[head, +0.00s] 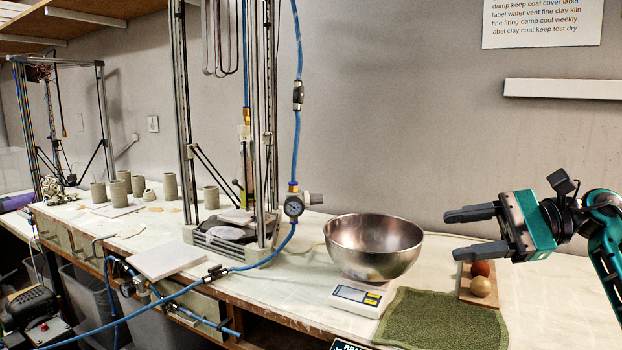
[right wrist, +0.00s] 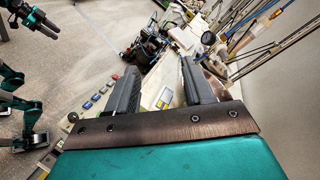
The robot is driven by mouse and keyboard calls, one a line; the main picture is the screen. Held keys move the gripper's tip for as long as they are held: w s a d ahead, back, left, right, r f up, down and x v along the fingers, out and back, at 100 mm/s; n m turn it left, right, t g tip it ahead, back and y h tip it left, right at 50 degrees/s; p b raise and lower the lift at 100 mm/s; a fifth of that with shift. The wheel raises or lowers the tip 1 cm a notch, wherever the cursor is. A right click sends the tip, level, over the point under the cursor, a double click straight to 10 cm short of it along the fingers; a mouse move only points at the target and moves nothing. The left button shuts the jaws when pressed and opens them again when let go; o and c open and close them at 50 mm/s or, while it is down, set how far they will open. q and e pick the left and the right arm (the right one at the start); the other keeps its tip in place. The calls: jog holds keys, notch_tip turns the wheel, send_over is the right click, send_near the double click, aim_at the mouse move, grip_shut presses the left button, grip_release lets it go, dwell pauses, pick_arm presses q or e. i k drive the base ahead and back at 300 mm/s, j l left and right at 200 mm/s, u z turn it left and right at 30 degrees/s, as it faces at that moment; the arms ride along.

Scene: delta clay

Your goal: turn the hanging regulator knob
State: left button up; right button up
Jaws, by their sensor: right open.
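The hanging regulator has a pale grey knob (head: 313,198) that points right, beside a round dial gauge (head: 293,206). It hangs on a blue hose (head: 297,140) in front of the tall printer frame. My right gripper (head: 454,235) is open and empty, well to the right of the knob, with its fingers pointing left. Its two fingers also show in the right wrist view (right wrist: 160,90), apart with nothing gripped.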

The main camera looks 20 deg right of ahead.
aim_at(316, 198)
jog(key=i, duration=0.85)
